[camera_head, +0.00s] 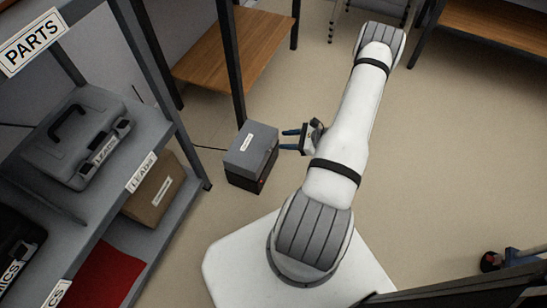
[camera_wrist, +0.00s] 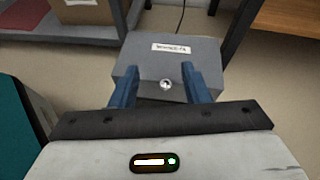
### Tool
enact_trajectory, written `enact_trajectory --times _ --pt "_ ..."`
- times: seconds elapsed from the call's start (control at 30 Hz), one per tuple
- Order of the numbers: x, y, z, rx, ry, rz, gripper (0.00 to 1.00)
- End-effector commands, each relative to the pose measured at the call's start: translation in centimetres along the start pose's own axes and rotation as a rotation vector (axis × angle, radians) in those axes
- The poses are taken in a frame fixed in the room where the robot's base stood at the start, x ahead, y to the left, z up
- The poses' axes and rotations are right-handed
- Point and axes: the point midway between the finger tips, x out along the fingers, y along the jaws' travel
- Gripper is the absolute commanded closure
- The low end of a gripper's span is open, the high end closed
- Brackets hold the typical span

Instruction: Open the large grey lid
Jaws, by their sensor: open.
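The large grey lid (camera_head: 252,146) sits on top of a dark box (camera_head: 246,181) on the floor. It looks closed, with a white label on its top. In the wrist view the grey lid (camera_wrist: 143,60) lies straight ahead, with a small round shiny knob (camera_wrist: 166,84) on its near side. My gripper (camera_head: 287,139) is open beside the lid's right side in the head view. In the wrist view my gripper (camera_wrist: 158,80) has its two blue fingers apart, one on each side of the knob. I cannot tell whether they touch the lid.
A grey shelf unit (camera_head: 180,150) stands at the left with a grey case (camera_head: 75,140), a cardboard box (camera_head: 152,190) and a red sheet (camera_head: 105,272). A dark post and a wooden shelf (camera_head: 235,55) stand behind the box.

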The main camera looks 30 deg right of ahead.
Motion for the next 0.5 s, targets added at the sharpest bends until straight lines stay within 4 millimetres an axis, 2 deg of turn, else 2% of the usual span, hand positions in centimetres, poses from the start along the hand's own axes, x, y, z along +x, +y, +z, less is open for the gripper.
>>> enact_trajectory --times 0.03,0.1,0.2,0.37,0.5 --pt "0.5 0.4 -2.9 0.046 -0.004 -0.037 0.58" --pt "0.6 0.6 -5.0 0.090 -0.008 -0.081 0.58" --pt "0.8 0.9 -6.8 0.129 -0.011 -0.119 0.58" --pt "1.8 0.9 -7.6 0.145 -0.011 -0.134 0.58" --pt "4.0 0.7 -7.6 0.144 -0.011 -0.132 0.58"
